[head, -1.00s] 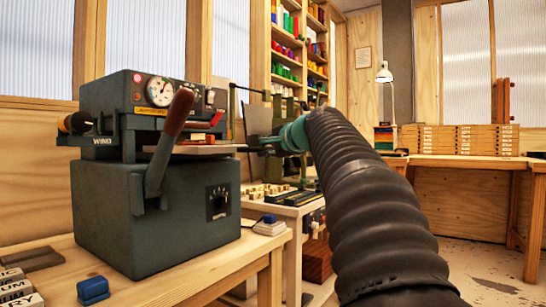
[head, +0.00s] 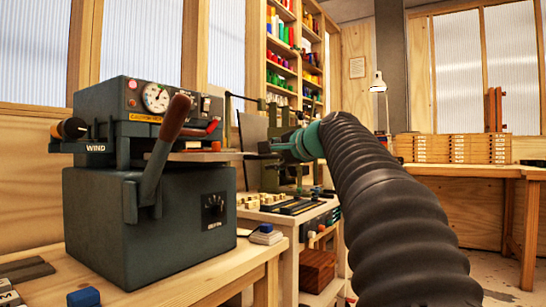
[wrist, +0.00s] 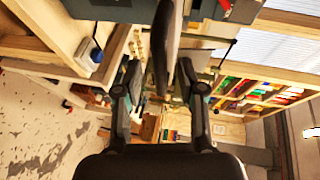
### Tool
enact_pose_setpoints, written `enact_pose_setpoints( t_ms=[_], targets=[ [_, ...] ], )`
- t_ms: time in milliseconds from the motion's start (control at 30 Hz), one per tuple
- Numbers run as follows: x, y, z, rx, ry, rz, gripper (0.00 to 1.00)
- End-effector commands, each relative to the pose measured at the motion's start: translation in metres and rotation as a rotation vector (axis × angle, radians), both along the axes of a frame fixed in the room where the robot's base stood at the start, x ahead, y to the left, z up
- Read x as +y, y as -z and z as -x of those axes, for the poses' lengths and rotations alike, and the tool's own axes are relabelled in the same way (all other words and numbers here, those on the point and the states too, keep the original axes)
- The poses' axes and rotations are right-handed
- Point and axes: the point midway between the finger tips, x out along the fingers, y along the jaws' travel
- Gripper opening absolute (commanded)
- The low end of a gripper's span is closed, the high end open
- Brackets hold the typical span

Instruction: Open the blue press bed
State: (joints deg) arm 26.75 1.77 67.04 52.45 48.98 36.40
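The blue-grey press (head: 150,210) stands on the wooden bench at the left, with a round dial on top and a brown-handled lever (head: 172,125) on its front. Its flat bed (head: 205,156) shows as a thin plate between the upper and lower parts, with a dark end towards my gripper. My gripper (head: 258,150) is to the right of the press at about bed height. In the wrist view my gripper (wrist: 158,75) has its fingers apart. A dark, narrow slab, apparently the bed edge (wrist: 167,45), shows between them; contact cannot be told.
A lower worktable with parts stands behind my gripper. Shelves of coloured rolls (head: 280,75) stand at the back. Open floor is at the right.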

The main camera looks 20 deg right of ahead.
Motion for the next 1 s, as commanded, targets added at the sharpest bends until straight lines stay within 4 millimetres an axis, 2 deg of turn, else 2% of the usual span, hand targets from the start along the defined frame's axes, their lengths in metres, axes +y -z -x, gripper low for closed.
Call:
enact_pose_setpoints(
  t_ms=[267,367,700,833,1000],
  targets=[
    [-0.003,-0.003,0.009,-0.001,0.003,0.0,0.39],
    [-0.005,-0.006,0.022,-0.003,0.004,0.001,0.39],
    [-0.017,-0.018,0.086,-0.001,0.004,0.0,0.39],
    [-0.021,-0.02,0.103,0.0,0.004,0.001,0.39],
    [-0.022,-0.023,0.114,-0.001,0.002,0.0,0.39]
  ],
)
